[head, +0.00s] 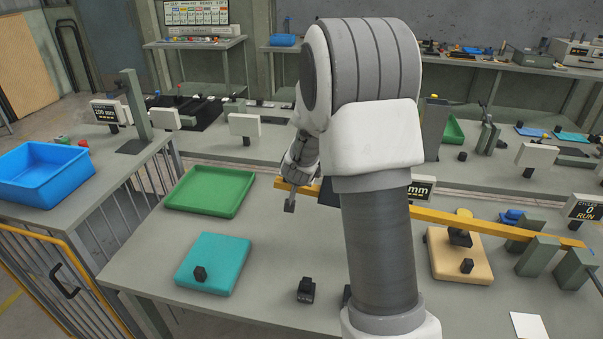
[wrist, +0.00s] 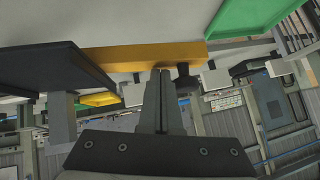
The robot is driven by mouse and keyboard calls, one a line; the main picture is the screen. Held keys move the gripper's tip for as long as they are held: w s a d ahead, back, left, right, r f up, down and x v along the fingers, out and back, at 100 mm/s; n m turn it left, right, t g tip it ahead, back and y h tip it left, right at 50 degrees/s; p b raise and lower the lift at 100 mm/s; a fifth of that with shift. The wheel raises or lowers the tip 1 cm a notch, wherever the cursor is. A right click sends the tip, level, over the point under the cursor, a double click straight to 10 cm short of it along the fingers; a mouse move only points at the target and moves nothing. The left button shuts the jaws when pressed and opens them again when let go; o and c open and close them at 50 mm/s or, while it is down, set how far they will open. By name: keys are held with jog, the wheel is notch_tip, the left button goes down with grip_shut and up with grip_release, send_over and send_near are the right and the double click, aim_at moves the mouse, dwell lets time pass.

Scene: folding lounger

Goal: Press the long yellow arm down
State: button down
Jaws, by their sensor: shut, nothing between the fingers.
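The long yellow arm (head: 450,217) runs across the bench from behind my own arm to grey uprights (head: 540,255) at the right. Its left end (head: 284,186) shows beside my gripper, and its middle is hidden by my arm. My gripper (head: 289,206) is shut and empty, pointing down near that left end. In the wrist view the yellow arm (wrist: 130,57) crosses just beyond the closed fingertips (wrist: 161,72); I cannot tell whether they touch it. A dark knob (wrist: 187,78) shows close to the fingertips and the yellow arm's end.
A green tray (head: 210,192) and a teal pad (head: 213,264) with a black block lie left of my gripper. A small black device (head: 306,290) stands near the front edge. A tan pad (head: 455,258) lies under the yellow arm. The bench between tray and device is clear.

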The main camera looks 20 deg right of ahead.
notch_tip(320, 180, down, 6)
jog(key=b, duration=0.4)
jog(key=shift+w+a+f, duration=0.2)
jog(key=shift+w+a, duration=0.1)
jog(key=shift+a, duration=0.1)
jog(key=shift+r, duration=0.1)
